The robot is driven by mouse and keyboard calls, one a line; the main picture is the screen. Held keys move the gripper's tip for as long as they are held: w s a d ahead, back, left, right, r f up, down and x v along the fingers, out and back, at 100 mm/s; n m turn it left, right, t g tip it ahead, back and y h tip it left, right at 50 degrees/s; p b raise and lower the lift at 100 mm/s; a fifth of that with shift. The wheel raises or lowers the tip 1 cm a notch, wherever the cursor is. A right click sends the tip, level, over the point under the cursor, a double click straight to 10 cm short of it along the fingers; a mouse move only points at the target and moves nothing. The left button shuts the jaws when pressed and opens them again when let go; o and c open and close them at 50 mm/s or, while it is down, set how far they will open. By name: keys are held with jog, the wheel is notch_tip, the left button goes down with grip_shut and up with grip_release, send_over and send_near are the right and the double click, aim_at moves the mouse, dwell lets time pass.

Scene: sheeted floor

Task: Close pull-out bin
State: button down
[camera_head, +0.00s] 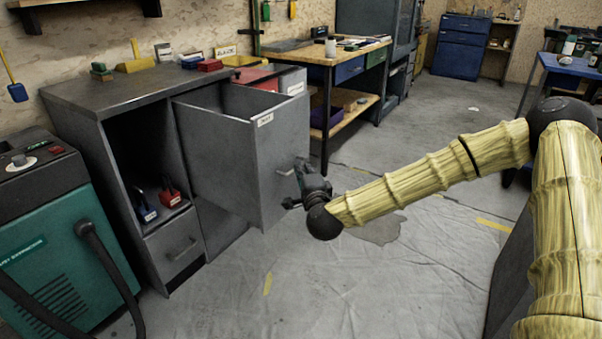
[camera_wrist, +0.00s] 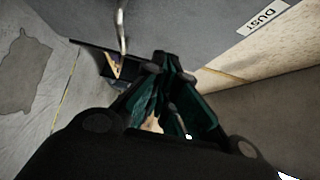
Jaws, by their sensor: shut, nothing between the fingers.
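The pull-out bin (camera_head: 222,150) is a grey, open-topped metal bin standing well out of the grey cabinet (camera_head: 105,92) in the head view. Its front carries a small white label and a bar handle. My gripper (camera_head: 298,185) is at the right side of the bin front, close by the handle; I cannot tell whether it touches. In the wrist view my gripper (camera_wrist: 172,72) is shut and empty, and the bin front (camera_wrist: 215,30) with a "DUST" label fills the top. The handle (camera_wrist: 121,32) shows left of the fingers there.
A teal machine (camera_head: 55,245) with a black hose stands left of the cabinet. A wooden workbench (camera_head: 345,62) stands farther back. The sheeted floor (camera_head: 330,285) in front is clear.

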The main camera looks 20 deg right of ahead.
jog(key=b, duration=0.2)
send_near(285, 146)
jog(key=d, duration=0.3)
jog(key=w, duration=0.1)
jog(key=w+a, duration=0.1)
jog(key=w, duration=0.1)
jog(key=w+a, duration=0.1)
jog(key=shift+w+a+f+b, duration=0.1)
jog(key=shift+w+b, duration=0.2)
jog(key=shift+b, duration=0.05)
